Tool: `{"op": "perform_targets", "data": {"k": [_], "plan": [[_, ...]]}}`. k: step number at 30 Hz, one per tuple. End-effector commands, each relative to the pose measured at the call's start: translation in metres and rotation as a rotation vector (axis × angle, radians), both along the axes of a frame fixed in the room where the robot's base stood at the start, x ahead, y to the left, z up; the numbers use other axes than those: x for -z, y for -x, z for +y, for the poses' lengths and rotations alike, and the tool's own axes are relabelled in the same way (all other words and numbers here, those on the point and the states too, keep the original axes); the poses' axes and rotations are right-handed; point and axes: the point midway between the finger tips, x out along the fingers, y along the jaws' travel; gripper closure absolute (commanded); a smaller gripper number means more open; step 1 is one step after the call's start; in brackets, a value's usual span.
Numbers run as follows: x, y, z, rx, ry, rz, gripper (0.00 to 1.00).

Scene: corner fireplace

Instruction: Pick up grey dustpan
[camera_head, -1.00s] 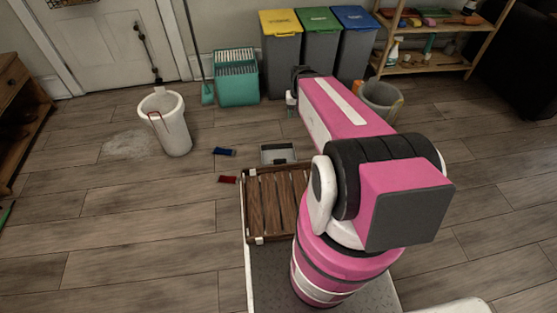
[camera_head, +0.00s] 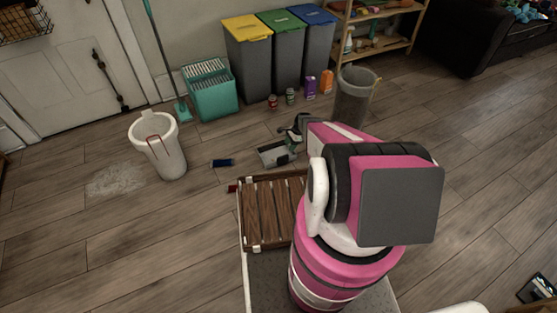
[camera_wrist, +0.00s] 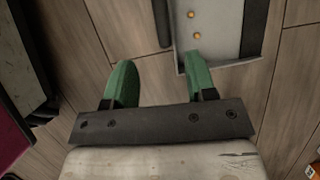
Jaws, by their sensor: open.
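The grey dustpan (camera_head: 272,157) lies on the wooden floor just beyond the slatted wooden crate in the head view. In the wrist view its pale grey pan (camera_wrist: 218,25) with dark edges is at the top right, with small orange bits in it. My gripper (camera_wrist: 158,66) has two green fingers spread apart with nothing between them. The right finger overlaps the near left part of the pan in the picture; I cannot tell if it touches. In the head view my gripper (camera_head: 296,140) is beside the dustpan's right side, partly hidden by the arm.
The wooden crate (camera_head: 267,212) is in front. A blue brush-like item (camera_head: 222,162) and a white bin (camera_head: 160,158) stand or lie to the left. A grey bin (camera_head: 352,100) is at right. Cans (camera_head: 290,96) and recycling bins (camera_head: 288,60) are behind.

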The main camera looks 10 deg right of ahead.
Motion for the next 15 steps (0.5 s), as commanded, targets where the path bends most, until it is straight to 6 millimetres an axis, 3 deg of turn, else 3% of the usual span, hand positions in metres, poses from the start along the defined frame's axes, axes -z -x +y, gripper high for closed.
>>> {"op": "perform_targets", "data": {"k": [10,15], "plan": [[0.042,0.004,0.018,-0.002,-0.001,0.0,0.49],[0.051,0.005,0.022,-0.002,-0.001,0.0,0.49]]}}
